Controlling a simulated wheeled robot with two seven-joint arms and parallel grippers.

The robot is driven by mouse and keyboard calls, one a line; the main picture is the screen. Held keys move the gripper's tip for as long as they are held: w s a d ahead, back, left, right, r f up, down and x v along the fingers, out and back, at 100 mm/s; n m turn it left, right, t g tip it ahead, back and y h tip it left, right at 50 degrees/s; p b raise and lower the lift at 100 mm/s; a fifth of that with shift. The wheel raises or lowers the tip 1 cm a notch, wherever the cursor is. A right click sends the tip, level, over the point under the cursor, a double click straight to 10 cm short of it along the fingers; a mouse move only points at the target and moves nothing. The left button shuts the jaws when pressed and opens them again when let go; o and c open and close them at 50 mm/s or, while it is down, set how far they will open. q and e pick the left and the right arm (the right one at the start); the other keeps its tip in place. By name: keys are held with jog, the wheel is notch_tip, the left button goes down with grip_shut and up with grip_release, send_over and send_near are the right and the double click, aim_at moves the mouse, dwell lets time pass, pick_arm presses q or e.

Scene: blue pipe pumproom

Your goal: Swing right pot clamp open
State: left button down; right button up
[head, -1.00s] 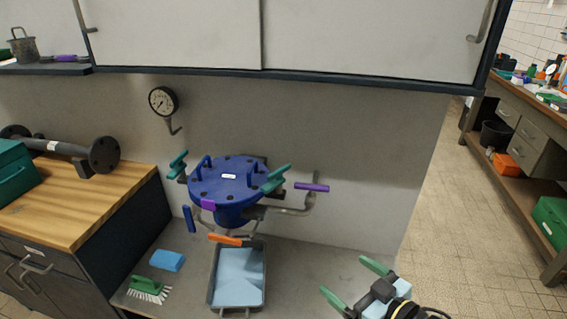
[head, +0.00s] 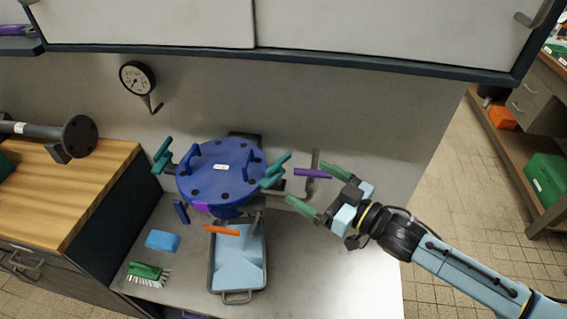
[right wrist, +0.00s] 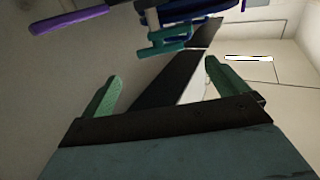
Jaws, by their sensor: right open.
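The blue pot (head: 235,166) with a round lid sits mounted at the wall in the middle of the head view. Its right clamp (head: 275,172) has a teal handle angled up to the right; it also shows in the right wrist view (right wrist: 168,40). The left clamp (head: 163,156) has a similar teal handle. My right gripper (head: 318,187) is open and empty, its green fingers pointing left toward the right clamp with a gap between. In the right wrist view its two fingers (right wrist: 165,88) are spread apart. My left gripper is not seen.
A purple valve handle (head: 312,173) on a pipe lies just beyond my right fingers. Below the pot are a tray (head: 212,268) and an orange handle (head: 222,230). A blue sponge (head: 163,240) and green brush (head: 147,271) lie at left. The bench's right part is clear.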

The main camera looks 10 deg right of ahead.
aim_at(281, 164)
jog(key=x, duration=0.8)
jog(key=shift+w+a, duration=0.2)
jog(key=c, duration=1)
jog(key=shift+d+n+y, duration=0.1)
jog(key=shift+n+y, duration=0.2)
jog(key=shift+w+d+n+g+y+p, duration=0.1)
jog(key=shift+n+g+y+p, duration=0.1)
jog(key=shift+n+g+y, duration=0.3)
jog(key=shift+w+d+n+g+y+p, duration=0.15)
jog(key=shift+n+g+y, duration=0.15)
jog(key=shift+g+y, duration=0.3)
jog(key=shift+w+n+g+y+b, duration=0.1)
jog(key=shift+n+g+y+b, duration=0.2)
jog(key=shift+n+g+y, duration=0.6)
jog(key=shift+n+g+y+b, duration=0.45)
jog(key=shift+n+g, duration=0.55)
jog(key=shift+g, duration=0.6)
